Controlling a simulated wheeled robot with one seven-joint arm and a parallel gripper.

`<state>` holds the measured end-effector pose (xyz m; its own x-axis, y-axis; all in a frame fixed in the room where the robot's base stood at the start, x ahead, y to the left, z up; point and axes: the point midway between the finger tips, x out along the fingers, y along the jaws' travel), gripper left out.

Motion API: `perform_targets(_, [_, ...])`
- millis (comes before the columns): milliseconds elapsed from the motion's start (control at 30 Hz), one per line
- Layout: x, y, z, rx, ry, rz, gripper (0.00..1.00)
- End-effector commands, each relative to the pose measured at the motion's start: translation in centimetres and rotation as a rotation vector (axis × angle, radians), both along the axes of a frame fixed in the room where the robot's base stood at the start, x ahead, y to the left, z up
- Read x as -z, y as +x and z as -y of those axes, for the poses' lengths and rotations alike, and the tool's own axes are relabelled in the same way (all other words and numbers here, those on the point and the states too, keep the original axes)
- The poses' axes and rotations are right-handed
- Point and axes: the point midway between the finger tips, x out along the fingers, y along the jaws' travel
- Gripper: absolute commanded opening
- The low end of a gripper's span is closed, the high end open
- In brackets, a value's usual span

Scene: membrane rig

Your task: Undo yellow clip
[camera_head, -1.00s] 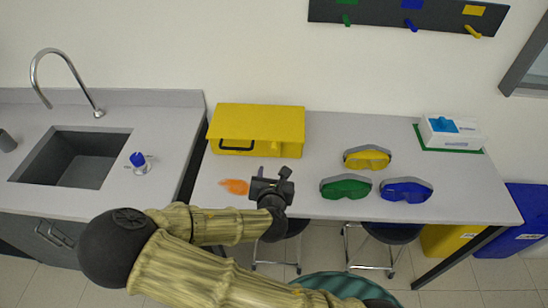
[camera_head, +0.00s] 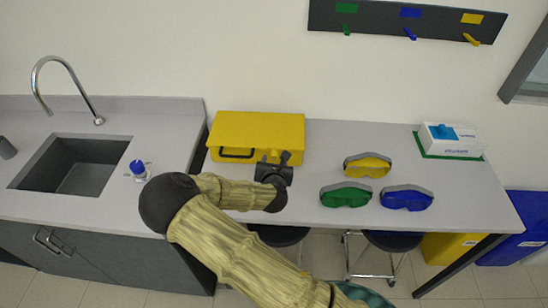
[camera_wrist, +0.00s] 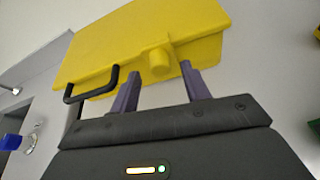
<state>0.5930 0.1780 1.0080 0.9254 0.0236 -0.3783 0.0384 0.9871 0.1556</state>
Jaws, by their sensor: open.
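A yellow box (camera_head: 270,128) with a black handle (camera_head: 237,153) stands at the back left of the table. In the wrist view the box (camera_wrist: 140,38) fills the upper middle, its black handle (camera_wrist: 92,84) at left. A yellow clip with a rounded end (camera_wrist: 160,62) sits on the box's front, right of the handle. My gripper (camera_wrist: 161,82) is open, its purple fingers on either side of the clip's lower end, with nothing clearly held. In the head view my gripper (camera_head: 271,162) is at the box's front and hides the clip.
Yellow goggles (camera_head: 368,166), green goggles (camera_head: 345,196) and blue goggles (camera_head: 407,198) lie right of my arm. A white box (camera_head: 452,138) is at the back right. A sink (camera_head: 75,165) is on the left counter. Stools stand under the table.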

Motion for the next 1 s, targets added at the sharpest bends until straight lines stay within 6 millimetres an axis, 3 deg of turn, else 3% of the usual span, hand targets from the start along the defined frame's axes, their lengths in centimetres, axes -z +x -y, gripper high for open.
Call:
perform_targets(200, [0.6, 1.7, -0.1, -0.001, 0.0, 0.0, 0.47])
perform_targets(467, [0.7, 1.7, -0.1, 0.0, 0.0, 0.0, 0.47])
perform_targets(700, [0.7, 1.7, -0.1, -0.001, 0.001, 0.0, 0.02])
perform_targets(1000, [0.8, 1.7, -0.1, -0.001, 0.001, 0.006, 0.0])
